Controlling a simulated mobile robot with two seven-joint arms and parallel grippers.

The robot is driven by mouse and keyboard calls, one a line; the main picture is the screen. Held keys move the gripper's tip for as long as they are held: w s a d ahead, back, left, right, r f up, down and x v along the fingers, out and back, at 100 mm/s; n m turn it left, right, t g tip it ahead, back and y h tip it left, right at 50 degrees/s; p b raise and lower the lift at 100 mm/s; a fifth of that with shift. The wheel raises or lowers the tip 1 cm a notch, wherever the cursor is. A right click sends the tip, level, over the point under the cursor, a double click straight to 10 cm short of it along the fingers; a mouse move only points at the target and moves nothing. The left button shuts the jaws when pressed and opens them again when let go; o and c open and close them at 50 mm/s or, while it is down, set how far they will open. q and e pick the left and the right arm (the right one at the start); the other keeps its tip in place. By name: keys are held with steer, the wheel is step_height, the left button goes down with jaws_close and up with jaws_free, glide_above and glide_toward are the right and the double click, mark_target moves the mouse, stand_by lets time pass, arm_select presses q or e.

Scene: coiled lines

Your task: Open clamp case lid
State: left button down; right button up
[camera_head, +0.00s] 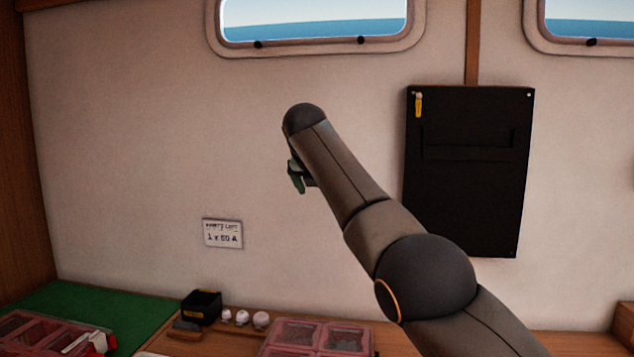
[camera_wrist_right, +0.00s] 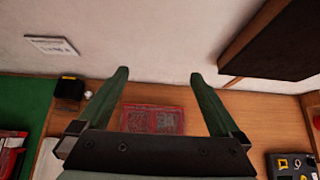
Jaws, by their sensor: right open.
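A case with a translucent red lid (camera_head: 318,337) sits on the wooden counter at the bottom middle of the head view. Its lid looks shut. In the right wrist view this red case (camera_wrist_right: 152,120) shows between and beyond my fingers. A second red compartment case (camera_head: 42,334) lies on the green mat at the lower left. I cannot tell which of them is the clamp case. My right gripper (camera_wrist_right: 159,74) is open, empty and apart from the cases. In the head view it is mostly hidden behind my right arm. My left gripper is not in view.
A small black box (camera_head: 201,306) and several whitish round pieces (camera_head: 242,318) stand on the counter by the wall. A black panel (camera_head: 468,170) hangs on the wall at right. A dark tray with yellow pieces (camera_wrist_right: 292,165) is at the wrist view's lower right.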

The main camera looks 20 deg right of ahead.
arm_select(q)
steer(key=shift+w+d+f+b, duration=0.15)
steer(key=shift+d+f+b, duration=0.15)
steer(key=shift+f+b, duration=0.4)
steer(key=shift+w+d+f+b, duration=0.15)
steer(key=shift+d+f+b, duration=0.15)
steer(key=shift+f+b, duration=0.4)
arm_select(e)
steer(key=v, duration=0.9)
steer(key=shift+s+a+r, duration=0.15)
steer(key=shift+s, duration=0.05)
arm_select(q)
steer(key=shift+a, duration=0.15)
